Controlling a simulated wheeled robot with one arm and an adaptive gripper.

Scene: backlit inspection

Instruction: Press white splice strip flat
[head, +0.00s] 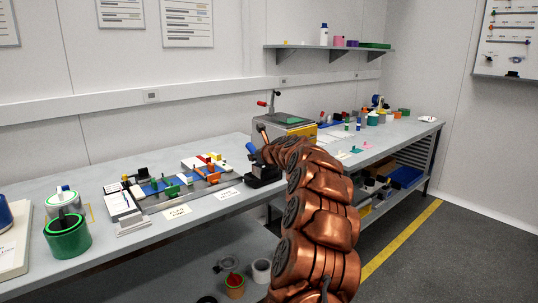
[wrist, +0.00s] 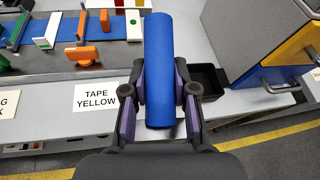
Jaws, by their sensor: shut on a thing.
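My gripper (wrist: 161,92) is shut on a blue cylinder (wrist: 160,60), with one dark, purple-padded finger on each side. The cylinder points away from the wrist, over the bench's front edge. In the head view, the blue cylinder (head: 251,148) shows small at the end of my copper-coloured arm. To its left lies a blue work board (head: 165,187) with white, orange and green pieces; the board also shows at the top left of the wrist view (wrist: 96,27). A white piece (wrist: 50,30) stands there, apart from the gripper. I cannot tell which white piece is the splice strip.
A black open bin (wrist: 207,77) sits right of the cylinder, beside a grey and yellow cabinet (wrist: 290,50). A "TAPE YELLOW" label (wrist: 95,97) lies on the bench. Bare bench shows around the labels.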

